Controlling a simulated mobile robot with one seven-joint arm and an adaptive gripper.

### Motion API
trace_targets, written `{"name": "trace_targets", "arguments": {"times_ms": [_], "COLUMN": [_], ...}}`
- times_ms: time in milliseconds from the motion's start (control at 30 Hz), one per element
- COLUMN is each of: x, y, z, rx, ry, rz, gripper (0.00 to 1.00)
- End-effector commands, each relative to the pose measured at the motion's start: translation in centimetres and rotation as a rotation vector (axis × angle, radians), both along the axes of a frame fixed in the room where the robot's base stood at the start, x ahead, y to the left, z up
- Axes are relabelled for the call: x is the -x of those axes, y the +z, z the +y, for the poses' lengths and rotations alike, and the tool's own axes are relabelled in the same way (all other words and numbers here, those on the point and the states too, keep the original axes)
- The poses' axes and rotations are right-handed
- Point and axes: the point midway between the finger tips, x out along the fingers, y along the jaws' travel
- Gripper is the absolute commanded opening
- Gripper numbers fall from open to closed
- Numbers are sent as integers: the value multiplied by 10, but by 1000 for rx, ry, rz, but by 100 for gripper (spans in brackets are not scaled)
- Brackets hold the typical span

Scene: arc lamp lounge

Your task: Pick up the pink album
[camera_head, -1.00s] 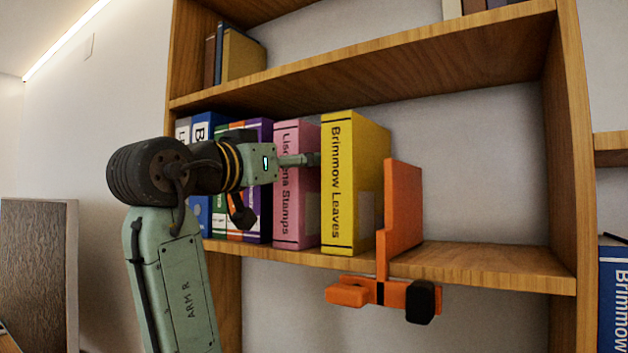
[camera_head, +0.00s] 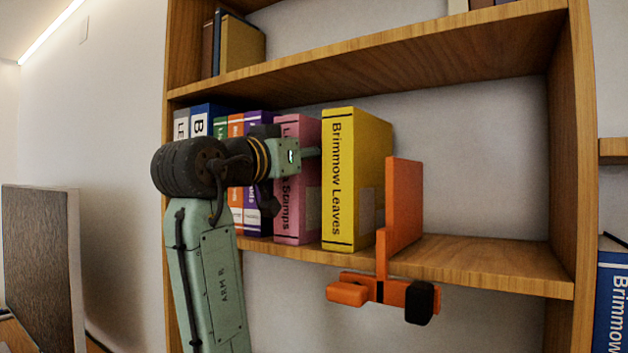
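The pink album (camera_head: 298,222), with "Stamps" on its spine, stands upright on the middle shelf between a purple album and a yellow album (camera_head: 342,190) reading "Brimmow Leaves". My arm crosses in front of the pink album's upper spine and hides part of its title. My gripper (camera_head: 309,152) is at the upper right part of the pink album, its slim tip pointing right toward the yellow album. Only one thin finger shows clearly, so I cannot tell its opening or whether it touches either album.
An orange bookend (camera_head: 403,210) stands right of the yellow album, with an orange and black clamp (camera_head: 380,291) at the shelf edge. Grey, blue, green, orange and purple albums (camera_head: 203,122) stand to the left. The shelf (camera_head: 490,268) is bare right of the bookend.

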Motion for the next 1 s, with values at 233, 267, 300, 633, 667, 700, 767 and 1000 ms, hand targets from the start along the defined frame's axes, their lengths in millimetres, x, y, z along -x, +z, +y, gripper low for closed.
{"name": "trace_targets", "arguments": {"times_ms": [233, 267, 300, 633, 667, 700, 767, 1000], "x": [0, 0, 0, 0, 0, 0, 0, 1], "y": [0, 0, 0, 0, 0, 0, 0, 2], "z": [0, 0, 0, 0, 0, 0, 0, 0], "rx": [0, 0, 0, 0, 0, 0, 0, 2], "ry": [0, 0, 0, 0, 0, 0, 0, 0], "rz": [0, 0, 0, 0, 0, 0, 0, -5], "gripper": [22, 20, 17, 0, 0, 0, 0, 0]}}
